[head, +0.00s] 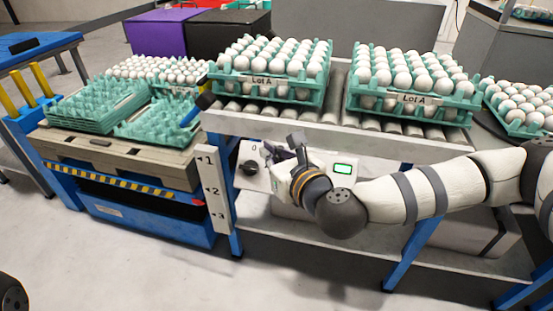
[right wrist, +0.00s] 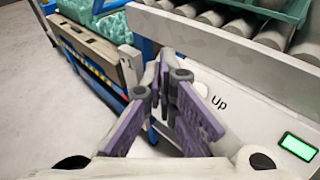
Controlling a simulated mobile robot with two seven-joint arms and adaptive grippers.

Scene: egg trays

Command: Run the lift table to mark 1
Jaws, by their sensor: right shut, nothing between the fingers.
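The lift table (head: 120,148) stands at the left with a grey-brown deck, hazard tape and a blue base. A white scale strip (head: 216,190) with marks 1, 2 and 3 stands at its right; the deck's near right edge appears close to mark 1. The control panel (head: 258,183) has a black knob (head: 249,168), a "0" label and a lit green display (head: 342,169). My right gripper (head: 292,146) is shut and empty in front of the panel. In the right wrist view its fingers (right wrist: 163,78) are beside the "Up" label (right wrist: 219,102); contact cannot be told. My left gripper is not in view.
Green empty trays (head: 95,108) and a tray of eggs (head: 160,70) lie on the lift table. A roller conveyor (head: 335,108) above the panel carries egg trays marked Lot A (head: 268,80). Purple (head: 160,32) and black boxes (head: 228,32) stand behind. Floor in front is clear.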

